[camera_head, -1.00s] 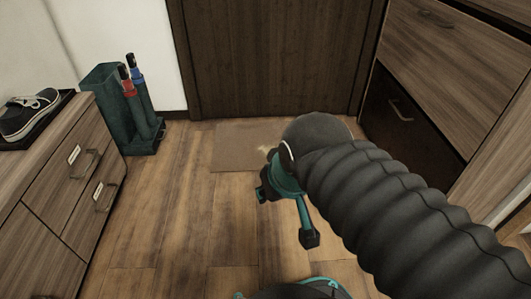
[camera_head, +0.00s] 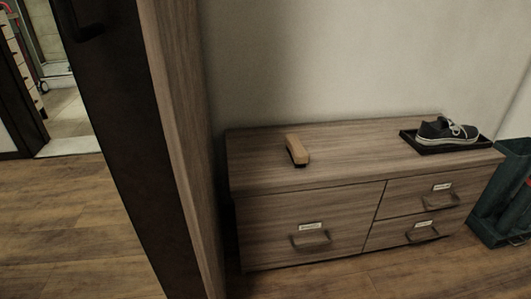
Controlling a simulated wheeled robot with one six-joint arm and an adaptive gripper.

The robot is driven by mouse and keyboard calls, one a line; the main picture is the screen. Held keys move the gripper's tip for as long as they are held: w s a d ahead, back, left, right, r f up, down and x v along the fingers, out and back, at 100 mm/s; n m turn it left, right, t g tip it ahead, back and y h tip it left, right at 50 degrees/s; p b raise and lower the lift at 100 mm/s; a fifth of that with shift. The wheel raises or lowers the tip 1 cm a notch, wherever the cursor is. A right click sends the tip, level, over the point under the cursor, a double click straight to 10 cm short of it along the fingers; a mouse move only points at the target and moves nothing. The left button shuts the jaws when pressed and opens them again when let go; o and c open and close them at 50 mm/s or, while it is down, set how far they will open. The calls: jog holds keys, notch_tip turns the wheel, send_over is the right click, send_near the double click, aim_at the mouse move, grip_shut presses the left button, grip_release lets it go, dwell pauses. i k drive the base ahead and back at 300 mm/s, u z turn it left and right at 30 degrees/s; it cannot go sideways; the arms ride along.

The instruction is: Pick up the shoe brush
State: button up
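The shoe brush (camera_head: 297,150) lies on the left part of the top of a low wooden cabinet (camera_head: 347,158). It has a light tan wooden back and a dark underside, and its long side points roughly towards me. Nothing touches it, and the cabinet top around it is bare. My gripper is not in view now, so I cannot see how far it is from the brush.
A black tray (camera_head: 427,146) with a dark sneaker (camera_head: 447,131) sits on the cabinet's right end. A tall wooden panel (camera_head: 184,140) stands close by on the left. A green holder (camera_head: 505,195) stands on the floor at right. The cabinet drawers are shut.

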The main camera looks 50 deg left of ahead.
aim_at(300, 157)
jog(key=u, duration=1.85)
jog(key=k, duration=0.6)
jog(key=z, duration=0.3)
jog(key=i, duration=1.6)
jog(key=u, duration=0.5)
